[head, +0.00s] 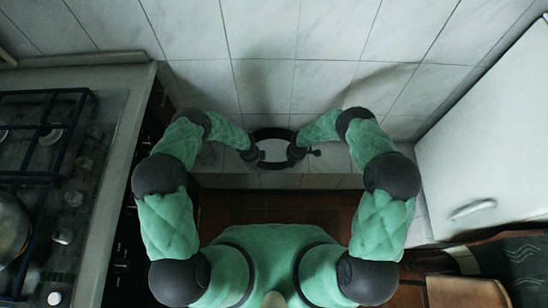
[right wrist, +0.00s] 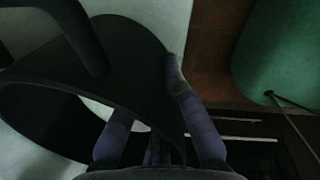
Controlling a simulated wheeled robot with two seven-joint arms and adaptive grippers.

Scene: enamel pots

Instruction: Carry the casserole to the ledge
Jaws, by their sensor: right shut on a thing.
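The casserole (head: 271,133) shows in the head view as a dark round rim with a pale middle, between my two hands. It is over or on the pale tiled ledge (head: 335,160) at the foot of the wall; I cannot tell whether it touches. My left gripper (head: 251,154) is at its left side, its fingers too small to read. My right gripper (head: 295,152) is at its right side, shut on it. In the right wrist view the dark casserole (right wrist: 135,55) fills the upper left, with the right gripper's fingers (right wrist: 160,125) around its near part.
A stove (head: 45,140) with a metal pot (head: 12,228) stands at the left. A white cabinet or fridge (head: 490,130) is at the right. The tiled wall (head: 270,40) rises behind the ledge. A brown tiled floor (head: 275,208) lies below.

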